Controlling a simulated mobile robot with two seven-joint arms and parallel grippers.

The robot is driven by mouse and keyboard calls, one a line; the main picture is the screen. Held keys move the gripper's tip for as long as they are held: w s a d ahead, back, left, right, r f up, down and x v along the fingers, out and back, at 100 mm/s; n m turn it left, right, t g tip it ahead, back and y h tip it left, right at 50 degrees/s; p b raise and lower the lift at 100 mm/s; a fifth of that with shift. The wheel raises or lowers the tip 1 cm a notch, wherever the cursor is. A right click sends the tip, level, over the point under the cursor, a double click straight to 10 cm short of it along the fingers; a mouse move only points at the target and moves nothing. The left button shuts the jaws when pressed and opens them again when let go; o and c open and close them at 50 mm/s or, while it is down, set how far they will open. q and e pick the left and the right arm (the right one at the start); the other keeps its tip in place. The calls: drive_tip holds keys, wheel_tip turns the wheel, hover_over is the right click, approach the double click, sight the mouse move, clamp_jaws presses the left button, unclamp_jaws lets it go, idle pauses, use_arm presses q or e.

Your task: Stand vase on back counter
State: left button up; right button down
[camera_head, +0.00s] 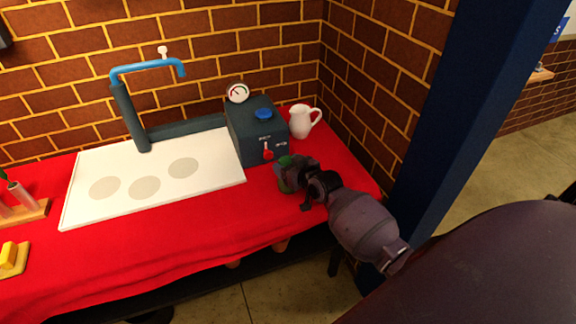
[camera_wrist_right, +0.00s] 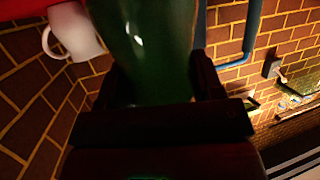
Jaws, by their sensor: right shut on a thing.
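A green vase (camera_head: 285,178) shows at the tip of my right arm in the head view, in front of the dark box on the red counter (camera_head: 215,225). My right gripper (camera_head: 293,176) is shut on it. In the right wrist view the green vase (camera_wrist_right: 148,45) fills the space between the two dark fingers of the gripper (camera_wrist_right: 160,88). The vase looks upright in the head view. Its base is partly hidden by the gripper, so I cannot tell whether it touches the counter. My left gripper is not in view.
A dark box with a gauge (camera_head: 250,145) stands right behind the vase. A white pitcher (camera_head: 302,122) stands at the back right corner. A white board (camera_head: 150,190) with grey discs lies left under a blue tap (camera_head: 148,67). The brick wall closes the back and right.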

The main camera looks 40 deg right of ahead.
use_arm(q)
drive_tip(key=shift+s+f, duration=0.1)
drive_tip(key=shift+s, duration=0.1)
use_arm(e)
drive_tip(key=shift+c, duration=1.2)
unclamp_jaws()
drive_tip(key=shift+s, duration=0.25)
drive_tip(key=p+v, duration=0.2)
drive_tip(key=v, duration=0.9)
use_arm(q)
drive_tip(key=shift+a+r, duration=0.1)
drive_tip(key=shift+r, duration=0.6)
use_arm(e)
drive_tip(key=s+a+f+g, duration=0.1)
drive_tip(key=s+a+f, duration=0.4)
drive_tip(key=s, duration=0.5)
drive_tip(key=s+a+f+g, duration=0.2)
drive_tip(key=s+a+f, duration=0.3)
drive_tip(key=s, duration=0.4)
drive_tip(key=shift+s+f+n+h, duration=0.3)
drive_tip(key=shift+s+f+h, duration=0.1)
drive_tip(key=shift+f, duration=0.05)
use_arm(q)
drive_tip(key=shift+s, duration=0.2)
use_arm(e)
drive_tip(key=shift+a, duration=0.1)
